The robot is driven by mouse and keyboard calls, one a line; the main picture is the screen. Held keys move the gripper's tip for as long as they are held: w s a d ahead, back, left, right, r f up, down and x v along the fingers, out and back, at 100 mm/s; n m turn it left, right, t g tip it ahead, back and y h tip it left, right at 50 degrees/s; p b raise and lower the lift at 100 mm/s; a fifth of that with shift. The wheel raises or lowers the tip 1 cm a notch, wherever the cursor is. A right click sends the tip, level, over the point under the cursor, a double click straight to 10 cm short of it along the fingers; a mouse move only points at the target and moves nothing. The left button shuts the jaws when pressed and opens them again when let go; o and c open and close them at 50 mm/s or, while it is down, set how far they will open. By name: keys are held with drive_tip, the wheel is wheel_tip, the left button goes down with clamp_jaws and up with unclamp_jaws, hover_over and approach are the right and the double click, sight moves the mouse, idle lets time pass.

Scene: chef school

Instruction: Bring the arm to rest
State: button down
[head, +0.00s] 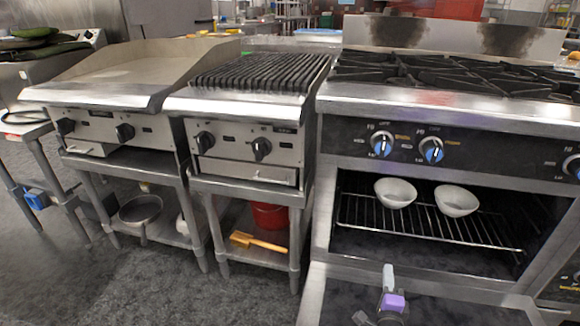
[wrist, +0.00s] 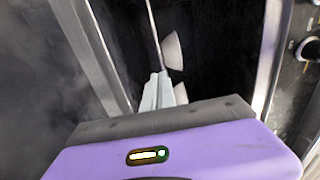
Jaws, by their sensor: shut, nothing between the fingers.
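My gripper (head: 388,273) is at the bottom of the head view, in front of the open oven and over its lowered door (head: 340,305). Its fingers point toward the oven and are shut with nothing between them. The closed fingers also show in the wrist view (wrist: 158,88), beyond the purple hand. Two white bowls, a left one (head: 396,192) and a right one (head: 456,201), sit on the oven rack (head: 370,213), apart from my gripper. Most of my arm is out of view.
The stove (head: 450,110) with blue knobs stands above the oven. A grill (head: 250,130) and a griddle (head: 115,125) stand to the left on steel stands. A red pot (head: 270,216) and a yellow-handled tool (head: 258,243) are on the lower shelf. Open floor (head: 190,295) lies front left.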

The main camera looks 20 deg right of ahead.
drive_tip(key=s+a+r+n+t+y, duration=0.2)
drive_tip(key=s+a+r+n+t, duration=0.15)
drive_tip(key=a+r+n, duration=0.45)
drive_tip(key=s+a+r+n+g+y, duration=0.1)
drive_tip(key=s+a+r+n+y, duration=0.2)
drive_tip(key=s+a+n, duration=0.55)
drive_tip(key=s+a+r+n+g+y, duration=0.1)
drive_tip(key=s+a+r+n+y, duration=0.15)
drive_tip(key=s, duration=1.15)
drive_tip(key=s+a+r+n+g+y, duration=0.25)
drive_tip(key=s+a+n, duration=0.35)
drive_tip(key=s, duration=0.5)
wheel_tip(320, 180, up, 30)
drive_tip(key=p, duration=2.9)
drive_tip(key=shift+s+f+t+p, duration=0.25)
drive_tip(key=shift+s+t+p, duration=0.05)
drive_tip(key=shift+s+t, duration=0.1)
